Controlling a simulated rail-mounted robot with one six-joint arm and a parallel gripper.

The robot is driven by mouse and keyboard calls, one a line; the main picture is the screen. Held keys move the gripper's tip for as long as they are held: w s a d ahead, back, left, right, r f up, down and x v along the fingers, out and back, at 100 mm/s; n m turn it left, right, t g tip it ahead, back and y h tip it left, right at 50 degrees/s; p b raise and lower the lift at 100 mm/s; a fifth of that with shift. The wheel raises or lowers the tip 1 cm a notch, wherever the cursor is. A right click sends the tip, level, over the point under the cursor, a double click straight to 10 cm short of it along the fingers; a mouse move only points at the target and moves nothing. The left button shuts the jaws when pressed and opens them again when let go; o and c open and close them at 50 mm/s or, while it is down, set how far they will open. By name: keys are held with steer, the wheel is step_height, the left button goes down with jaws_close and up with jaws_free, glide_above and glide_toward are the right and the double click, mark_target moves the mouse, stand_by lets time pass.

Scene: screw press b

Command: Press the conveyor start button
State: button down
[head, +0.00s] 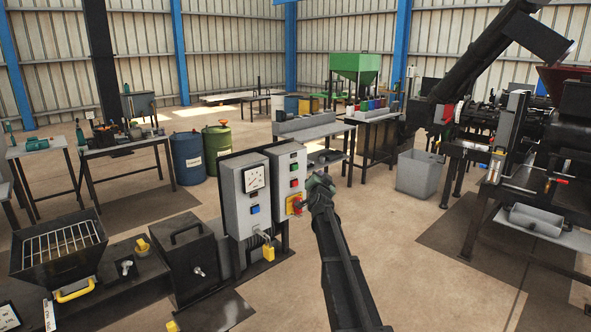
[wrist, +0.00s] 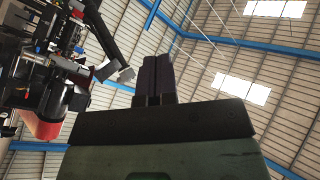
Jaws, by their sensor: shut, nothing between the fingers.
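No label for the conveyor start is readable.
A black lidded box (head: 184,257) and a grill tray (head: 58,248) stand left. A grey bin (head: 420,174) and large machinery stand right. Open floor lies right of my arm.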

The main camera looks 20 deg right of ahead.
steer(key=w+a, duration=0.3)
steer(key=w, duration=0.5)
steer(key=shift+a, duration=0.1)
stand_by(1.9)
steer(key=shift+w+a, duration=0.15)
steer(key=shift+w, duration=0.25)
steer(key=shift+w+a, duration=0.15)
steer(key=shift+w, duration=0.25)
stand_by(0.6)
steer(key=shift+s, duration=0.1)
steer(key=shift+s+d, duration=0.3)
steer(key=shift+s, duration=0.4)
steer(key=s, duration=0.1)
steer(key=s+d, duration=0.1)
steer(key=s, duration=0.2)
steer(key=shift+s+d, duration=0.35)
steer(key=shift+d, duration=0.05)
